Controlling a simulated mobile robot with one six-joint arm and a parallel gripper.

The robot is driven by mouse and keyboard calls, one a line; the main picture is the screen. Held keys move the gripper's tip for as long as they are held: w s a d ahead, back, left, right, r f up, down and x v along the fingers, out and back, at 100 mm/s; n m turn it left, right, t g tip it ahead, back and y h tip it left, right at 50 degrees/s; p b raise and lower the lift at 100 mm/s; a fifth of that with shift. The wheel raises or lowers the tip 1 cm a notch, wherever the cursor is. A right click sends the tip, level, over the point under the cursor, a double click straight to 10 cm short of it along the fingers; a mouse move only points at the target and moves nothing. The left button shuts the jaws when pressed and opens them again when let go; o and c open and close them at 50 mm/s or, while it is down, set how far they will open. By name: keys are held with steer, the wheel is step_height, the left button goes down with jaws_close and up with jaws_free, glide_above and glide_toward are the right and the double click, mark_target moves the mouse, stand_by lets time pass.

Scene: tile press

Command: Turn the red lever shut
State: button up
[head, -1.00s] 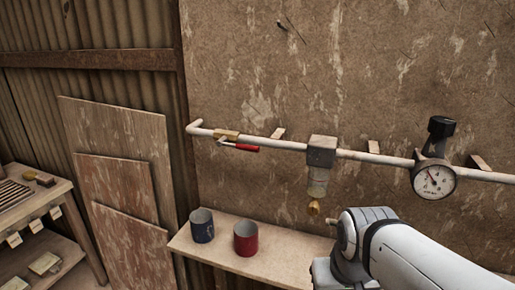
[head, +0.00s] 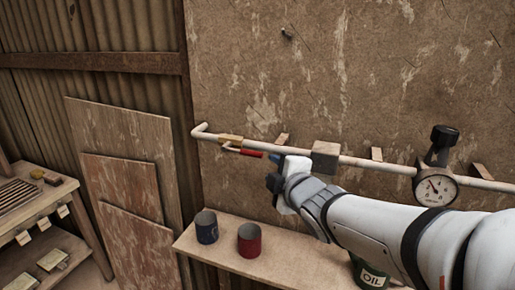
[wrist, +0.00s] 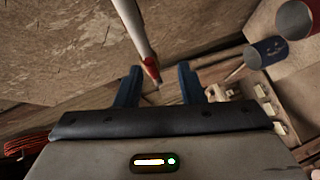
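The red lever (head: 251,153) sits on a brass valve (head: 231,140) near the left end of the white wall pipe. It lies roughly along the pipe, just below it, its red grip pointing right. In the wrist view the red lever (wrist: 152,68) shows between the two blue fingers, beyond or near their tips. My gripper (head: 274,172) is just right of the lever's free end in the head view; its fingers (wrist: 158,72) are apart and hold nothing. I cannot tell whether the lever is touched.
A grey block (head: 325,157) and a pressure gauge (head: 436,188) sit on the pipe to the right. The wall left of the lever is clear.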

mark_target(254, 155)
steer(key=shift+w+a+r+n+y+p, duration=0.15)
steer(key=shift+w+a+n+y, duration=0.15)
steer(key=shift+w+a, duration=0.7)
steer(key=shift+w+a+f+n+y+p, duration=0.15)
steer(key=shift+w+a+n, duration=0.2)
steer(key=shift+w+a, duration=0.7)
steer(key=shift+w+a+r+n+y+p, duration=0.15)
steer(key=shift+w+a+n+y, duration=0.3)
steer(key=shift+w, duration=0.95)
steer(key=shift+a, duration=0.1)
jaws_close()
